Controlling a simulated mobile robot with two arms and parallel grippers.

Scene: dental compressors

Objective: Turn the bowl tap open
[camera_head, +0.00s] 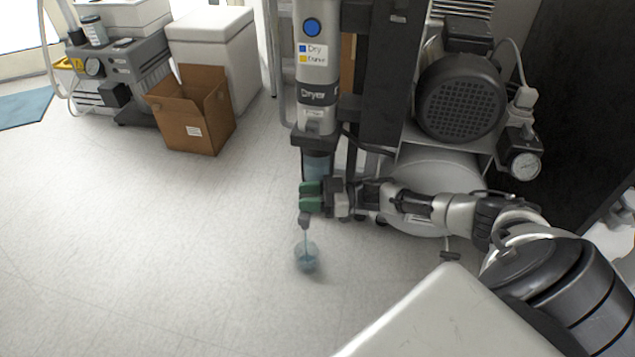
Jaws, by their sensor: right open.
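The dryer (317,95) is a grey upright cylinder with a blue round button and a label. Its translucent bluish bowl (317,166) hangs at the lower end. My right gripper (309,196) reaches in from the right just below the bowl, its two green-tipped fingers a little apart. The tap is mostly hidden by the fingers. A small grey spout (304,221) shows below them. A thin pale-blue streak runs from the spout down to a clear cup (306,258) with bluish liquid on the floor. My left gripper is out of view.
A compressor motor (459,97), a white tank (437,172) and a pressure gauge (524,165) stand right of the dryer. An open cardboard box (193,115) and another machine (120,70) stand at the left back. The floor at left is clear.

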